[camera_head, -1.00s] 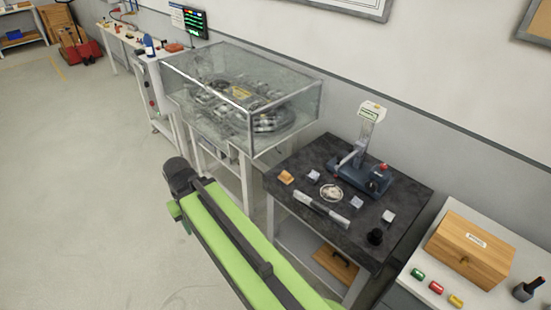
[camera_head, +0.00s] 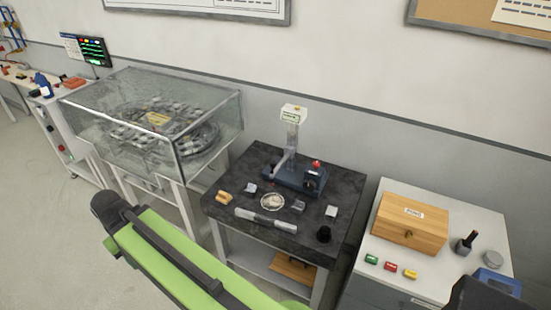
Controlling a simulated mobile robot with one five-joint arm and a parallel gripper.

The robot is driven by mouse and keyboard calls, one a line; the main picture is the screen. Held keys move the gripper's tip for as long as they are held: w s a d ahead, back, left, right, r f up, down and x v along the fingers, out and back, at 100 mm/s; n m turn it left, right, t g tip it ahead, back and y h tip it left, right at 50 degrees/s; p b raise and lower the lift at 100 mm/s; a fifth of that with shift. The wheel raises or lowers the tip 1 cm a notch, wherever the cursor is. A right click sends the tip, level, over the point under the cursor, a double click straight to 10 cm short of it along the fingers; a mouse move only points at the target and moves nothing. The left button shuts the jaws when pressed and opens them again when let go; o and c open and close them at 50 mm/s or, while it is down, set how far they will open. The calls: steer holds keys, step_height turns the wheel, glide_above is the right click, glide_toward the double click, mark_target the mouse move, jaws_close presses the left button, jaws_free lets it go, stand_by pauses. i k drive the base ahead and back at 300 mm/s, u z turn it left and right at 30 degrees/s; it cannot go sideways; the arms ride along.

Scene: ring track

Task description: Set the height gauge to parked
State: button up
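The height gauge (camera_head: 291,160) stands upright at the back of a dark stone-topped table (camera_head: 235,178). It has a blue-grey base with a red knob, a pale column and a white box with a label on top. A slanted grey arm sits at the column's left side, low down. The label is too small to read. My green arm (camera_head: 170,250) crosses the lower left, in front of the table and apart from the gauge. My gripper cannot be made out; a dark part at the lower right edge is unclear.
A glass case (camera_head: 205,125) stands left. A cabinet with a wooden box (camera_head: 411,222) stands right. Floor at the left is clear.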

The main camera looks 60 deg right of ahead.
mark_target(292, 174)
steer(key=z, duration=0.2)
steer(key=i, duration=0.85)
steer(key=u, duration=0.35)
